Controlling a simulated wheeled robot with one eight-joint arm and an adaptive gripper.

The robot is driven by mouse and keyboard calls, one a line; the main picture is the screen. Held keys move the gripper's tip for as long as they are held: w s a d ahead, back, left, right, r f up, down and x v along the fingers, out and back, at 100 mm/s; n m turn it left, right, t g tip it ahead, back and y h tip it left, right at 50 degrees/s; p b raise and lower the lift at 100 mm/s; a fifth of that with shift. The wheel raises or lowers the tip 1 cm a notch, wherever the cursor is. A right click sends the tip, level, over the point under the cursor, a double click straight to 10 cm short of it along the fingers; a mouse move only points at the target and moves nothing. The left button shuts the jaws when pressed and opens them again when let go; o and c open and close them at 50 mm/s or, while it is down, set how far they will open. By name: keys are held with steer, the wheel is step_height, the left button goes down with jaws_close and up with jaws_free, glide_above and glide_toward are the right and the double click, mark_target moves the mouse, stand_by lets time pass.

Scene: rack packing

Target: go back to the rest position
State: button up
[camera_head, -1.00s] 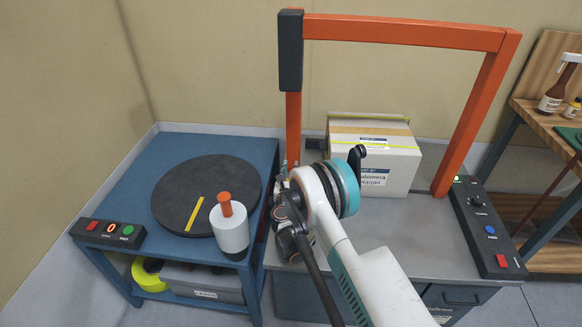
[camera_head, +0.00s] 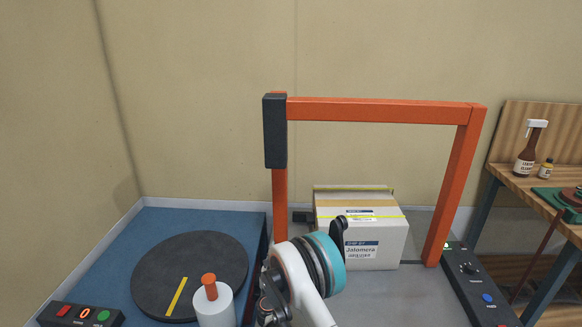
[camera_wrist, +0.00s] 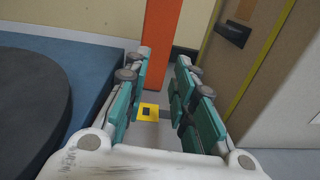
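My gripper (camera_wrist: 160,62) is open in the wrist view, its two green-padded fingers apart with nothing between them. It points at the foot of the orange frame post (camera_wrist: 160,45), with the turntable side on its left and the box on its right. In the head view my white arm with its teal ring rises from the bottom, in front of the box; its fingers are largely hidden there.
A taped cardboard box (camera_head: 385,249) stands under the orange frame (camera_head: 380,111). A control panel (camera_head: 478,290) and wooden bench (camera_head: 538,187) are at right.

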steer(key=s+d+r+m+g+h, duration=0.1)
steer(key=d+r+m+g+h, duration=0.1)
steer(key=d+r+m, duration=0.8)
steer(key=s+d+r+m+g+h, duration=0.15)
steer(key=d+r+m, duration=0.35)
steer(key=r, duration=0.9)
steer(key=s+d+r+m+g+y, duration=0.1)
steer(key=s+d+r+m+g, duration=0.35)
steer(key=s, duration=0.65)
steer(key=s+d+r+m+g+y, duration=0.1)
steer(key=s+d+r+m, duration=0.55)
steer(key=s, duration=0.55)
steer(key=s+f+m+g+y, duration=0.1)
steer(key=s+m, duration=0.3)
steer(key=s, duration=0.5)
steer(key=s+f+m+y, duration=0.1)
steer(key=s+f+m, duration=0.3)
steer(key=s, duration=0.6)
steer(key=shift+s+d+m+g, duration=0.2)
steer(key=shift+d+m+g, duration=0.2)
steer(key=shift+m, duration=0.1)
steer(key=shift+y, duration=0.25)
